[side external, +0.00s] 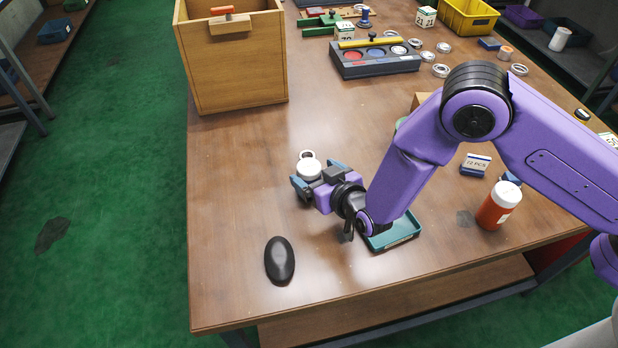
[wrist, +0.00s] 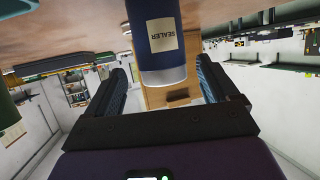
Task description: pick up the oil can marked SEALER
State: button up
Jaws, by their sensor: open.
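The oil can marked SEALER (wrist: 163,35) is dark blue with a cream label and fills the upper middle of the wrist view, which is upside down. In the side external view its pale top (side external: 308,167) shows at the gripper, its body mostly hidden. My gripper (side external: 314,174) is open and reaches low over the table toward the left. In the wrist view its two blue jaws (wrist: 161,68) stand on either side of the can, with a gap visible at each side. The can is upright.
A black oval object (side external: 280,261) lies near the front edge. A teal tray (side external: 405,238) sits under my arm. An orange bottle (side external: 492,212) stands to the right. A wooden box (side external: 235,75) and a grey tray with coloured discs (side external: 377,68) are behind. The table left of the can is clear.

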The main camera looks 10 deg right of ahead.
jog(key=shift+f+x, duration=0.15)
jog(key=shift+x, duration=1.2)
jog(key=shift+f+x, duration=0.15)
jog(key=shift+x, duration=1.15)
jog(key=shift+s+a, duration=0.1)
jog(key=shift+s, duration=0.05)
jog(key=c, duration=1.2)
